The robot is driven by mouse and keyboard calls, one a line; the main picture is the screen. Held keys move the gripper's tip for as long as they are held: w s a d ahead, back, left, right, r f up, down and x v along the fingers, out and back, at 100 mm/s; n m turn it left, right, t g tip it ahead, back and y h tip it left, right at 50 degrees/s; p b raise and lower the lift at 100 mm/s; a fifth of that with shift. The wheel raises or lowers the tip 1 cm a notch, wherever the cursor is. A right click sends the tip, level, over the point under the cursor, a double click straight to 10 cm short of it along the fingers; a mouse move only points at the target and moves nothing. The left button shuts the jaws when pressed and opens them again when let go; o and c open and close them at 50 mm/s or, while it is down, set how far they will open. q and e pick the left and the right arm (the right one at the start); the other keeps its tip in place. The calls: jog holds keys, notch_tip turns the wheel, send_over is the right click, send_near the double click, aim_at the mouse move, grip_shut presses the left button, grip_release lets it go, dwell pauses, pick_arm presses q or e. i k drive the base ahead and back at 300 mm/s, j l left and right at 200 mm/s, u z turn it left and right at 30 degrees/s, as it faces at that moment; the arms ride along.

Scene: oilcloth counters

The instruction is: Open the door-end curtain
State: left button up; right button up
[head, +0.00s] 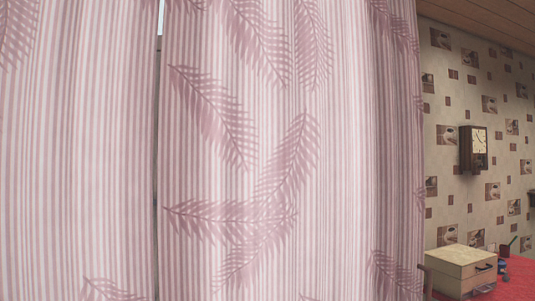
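A pink striped curtain with darker palm-leaf shapes (340,150) fills most of the head view, very close to me. A second panel of the same cloth (75,150) hangs at the left. A narrow dark upright gap (156,150) runs between the two panels, with a pale bright strip at its top. The panels hang almost edge to edge. Neither gripper is in view. I cannot tell from this view which panel is at the door end.
At the right, a red-covered counter (520,280) holds a wooden box with a drawer (460,268) and small dark items. A wall clock (474,149) hangs on the patterned wall (455,100). The curtain hides everything behind it.

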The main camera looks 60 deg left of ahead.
aim_at(291, 163)
jog(key=u, duration=1.45)
